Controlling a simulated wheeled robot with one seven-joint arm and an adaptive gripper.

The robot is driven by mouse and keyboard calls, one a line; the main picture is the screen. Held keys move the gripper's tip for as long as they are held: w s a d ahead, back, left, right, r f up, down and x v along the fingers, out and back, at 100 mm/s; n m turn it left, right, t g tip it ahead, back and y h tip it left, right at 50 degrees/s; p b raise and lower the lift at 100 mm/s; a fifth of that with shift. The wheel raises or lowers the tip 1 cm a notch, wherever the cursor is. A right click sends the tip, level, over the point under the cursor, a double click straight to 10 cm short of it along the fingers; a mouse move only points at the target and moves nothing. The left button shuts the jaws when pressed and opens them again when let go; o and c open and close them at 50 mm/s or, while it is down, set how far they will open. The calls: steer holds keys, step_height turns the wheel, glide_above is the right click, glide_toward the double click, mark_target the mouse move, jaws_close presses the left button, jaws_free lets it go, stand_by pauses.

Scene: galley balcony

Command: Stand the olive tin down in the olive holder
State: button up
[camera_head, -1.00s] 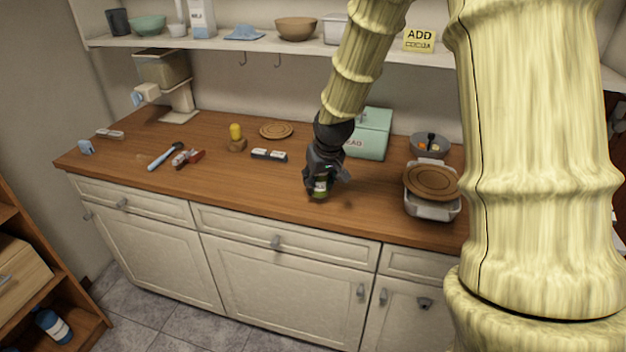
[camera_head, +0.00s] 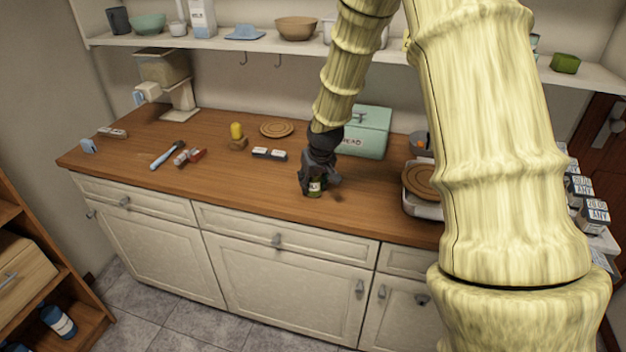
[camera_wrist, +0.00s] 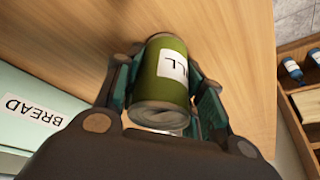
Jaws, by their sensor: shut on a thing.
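My gripper (camera_head: 317,188) is low over the front middle of the wooden counter, shut on the olive tin (camera_head: 315,187). In the wrist view the tin (camera_wrist: 166,78) is a dark green can with a white label, held between the two fingers (camera_wrist: 160,88). The label is partly hidden, with "LL" showing. From the head view I cannot tell whether the tin touches the counter. I cannot make out for certain which thing is the olive holder.
The mint bread box (camera_head: 366,133) stands behind my gripper. A black-and-white block (camera_head: 269,154) and a yellow item on a wooden base (camera_head: 238,143) are to the left. A tray with a round brown lid (camera_head: 418,180) is to the right, partly behind my arm. Counter (camera_head: 240,185) front-left is clear.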

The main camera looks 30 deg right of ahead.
steer(key=shift+f, duration=0.25)
steer(key=o, duration=1.1)
steer(key=shift+c, duration=0.2)
steer(key=shift+f+b, duration=0.1)
steer(key=shift+b, duration=0.5)
steer(key=b+v, duration=0.1)
steer(key=v, duration=1)
steer(key=shift+w, duration=0.25)
steer(key=shift+a, duration=0.15)
